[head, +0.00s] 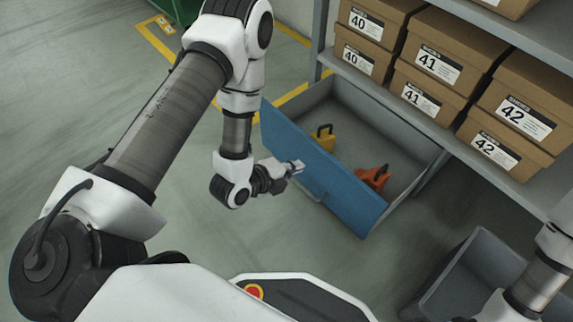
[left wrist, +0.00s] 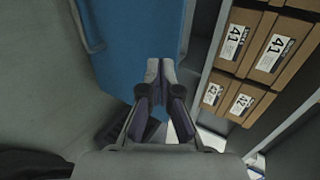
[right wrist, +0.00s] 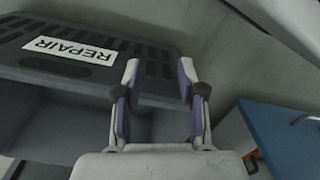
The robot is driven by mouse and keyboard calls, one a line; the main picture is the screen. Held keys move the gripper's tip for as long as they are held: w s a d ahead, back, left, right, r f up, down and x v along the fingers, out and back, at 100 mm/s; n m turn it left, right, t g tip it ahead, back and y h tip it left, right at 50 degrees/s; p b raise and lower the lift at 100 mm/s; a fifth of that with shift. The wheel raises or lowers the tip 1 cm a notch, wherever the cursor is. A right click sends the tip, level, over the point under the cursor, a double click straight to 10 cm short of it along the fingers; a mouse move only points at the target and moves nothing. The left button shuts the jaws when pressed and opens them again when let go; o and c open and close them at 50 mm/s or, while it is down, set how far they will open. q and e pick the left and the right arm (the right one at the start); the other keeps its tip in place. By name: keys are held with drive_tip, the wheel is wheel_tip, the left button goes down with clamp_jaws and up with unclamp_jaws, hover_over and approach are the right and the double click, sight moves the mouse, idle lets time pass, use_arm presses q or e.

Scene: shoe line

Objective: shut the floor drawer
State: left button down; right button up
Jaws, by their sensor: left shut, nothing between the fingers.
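The floor drawer stands open below the shelf, its blue front (head: 335,190) pulled out from the grey drawer body (head: 412,184). A yellow item (head: 323,138) and an orange item (head: 373,177) lie inside. The drawer's bar handle (head: 308,192) is on the outer face. My left gripper (head: 297,167) is shut and empty, just outside the blue front near its middle. In the left wrist view its fingertips (left wrist: 161,68) overlap the blue front (left wrist: 135,40); I cannot tell whether they touch. My right gripper (right wrist: 158,72) is open and empty; the blue front (right wrist: 285,135) shows right of it.
Shelves above the drawer hold several brown shoe boxes (head: 438,62) labelled 40, 41 and 42. A grey bin (head: 470,255) stands at the lower right. A grey crate (right wrist: 85,55) with a REPAIR label shows in the right wrist view. Floor left of the drawer is clear.

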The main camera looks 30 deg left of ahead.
sight(322, 153)
use_arm(q)
drive_tip(key=b+x, duration=0.1)
drive_tip(key=x, duration=0.1)
drive_tip(key=b+x, duration=0.1)
drive_tip(key=x, duration=0.1)
drive_tip(key=r+b+x, duration=0.1)
drive_tip(key=x, duration=0.1)
drive_tip(key=shift+w+d+f, duration=0.15)
drive_tip(key=shift+w, duration=0.35)
drive_tip(key=shift+w+d, duration=0.15)
drive_tip(key=shift+w, duration=0.15)
drive_tip(key=shift+w+r, duration=0.15)
drive_tip(key=shift+r, duration=0.05)
drive_tip(key=shift+w+d, duration=0.1)
drive_tip(key=shift+w+d, duration=0.1)
drive_tip(key=shift+w, duration=0.15)
drive_tip(key=w+d+b, duration=0.1)
drive_tip(key=w+d, duration=0.2)
drive_tip(key=w, duration=0.7)
drive_tip(key=w+d+b, duration=0.1)
drive_tip(key=w+d, duration=0.3)
drive_tip(key=w, duration=0.6)
drive_tip(key=shift+w+d, duration=0.25)
drive_tip(key=shift+w, duration=0.15)
